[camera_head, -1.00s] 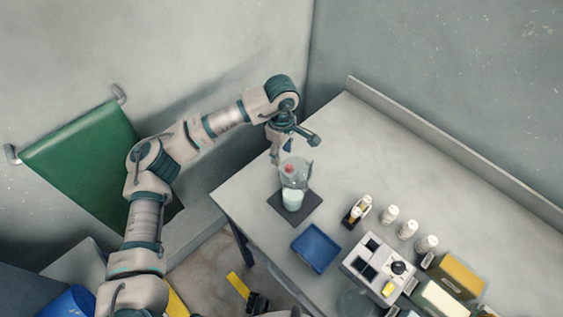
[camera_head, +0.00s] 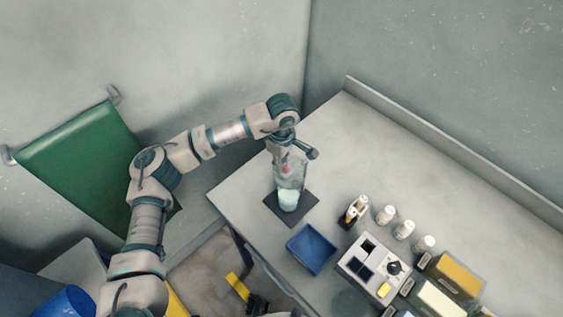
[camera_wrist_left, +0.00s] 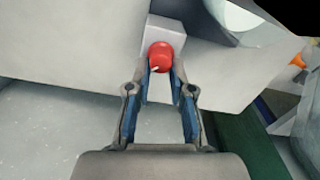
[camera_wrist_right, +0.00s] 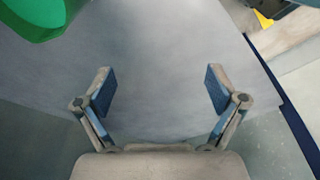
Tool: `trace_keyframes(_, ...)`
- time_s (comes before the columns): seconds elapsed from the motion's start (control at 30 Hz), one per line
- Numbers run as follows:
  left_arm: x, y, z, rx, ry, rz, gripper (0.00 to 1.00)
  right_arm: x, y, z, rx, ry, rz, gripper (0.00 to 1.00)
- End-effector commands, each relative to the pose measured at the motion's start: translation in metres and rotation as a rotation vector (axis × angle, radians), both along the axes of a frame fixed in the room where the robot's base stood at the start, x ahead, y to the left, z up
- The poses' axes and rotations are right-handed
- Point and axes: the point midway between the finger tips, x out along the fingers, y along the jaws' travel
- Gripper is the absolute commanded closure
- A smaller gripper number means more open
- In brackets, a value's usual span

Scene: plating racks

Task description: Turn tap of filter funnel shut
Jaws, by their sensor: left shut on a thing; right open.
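The filter funnel (camera_head: 292,177) is a clear vessel above a pale container (camera_head: 288,200) on a dark mat (camera_head: 304,215) at the table's left end. Its red tap (camera_head: 285,166) shows just below my left gripper (camera_head: 286,154). In the left wrist view the round red tap (camera_wrist_left: 160,57) has a small white mark at its lower left and sits before a pale block. My left gripper (camera_wrist_left: 160,78) is shut on the tap, one fingertip on each side. My right gripper (camera_wrist_right: 160,85) is open and empty. It is not clearly seen in the head view.
A blue tray (camera_head: 312,248) lies in front of the mat. Several white-capped jars (camera_head: 403,229), a grey device (camera_head: 370,263) and boxes (camera_head: 455,275) stand to the right. The table's back half is clear. A green object (camera_wrist_right: 35,15) shows in the right wrist view.

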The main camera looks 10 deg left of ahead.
Motion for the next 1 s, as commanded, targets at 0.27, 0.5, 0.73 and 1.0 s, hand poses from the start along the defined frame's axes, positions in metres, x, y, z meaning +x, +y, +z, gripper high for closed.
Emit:
trace_keyframes(0.27,-0.0039,-0.0095,-0.0022,-0.024,0.003,-0.021,1.0,0.0034,-0.0101,-0.0002,-0.017,-0.005,-0.004,0.05)
trace_keyframes(0.5,-0.0032,-0.0072,-0.0011,-0.025,0.001,0.035,1.0,0.0066,-0.0099,0.0015,-0.016,-0.013,-0.003,0.05)
trace_keyframes(0.73,-0.0023,-0.0057,-0.0011,-0.024,0.001,0.077,1.0,0.0052,-0.0081,-0.0058,-0.014,-0.008,0.001,0.05)
trace_keyframes(1.0,-0.002,-0.0035,-0.0013,-0.022,0.001,0.078,0.53,0.0053,-0.0064,-0.0043,-0.011,-0.008,0.001,0.05)
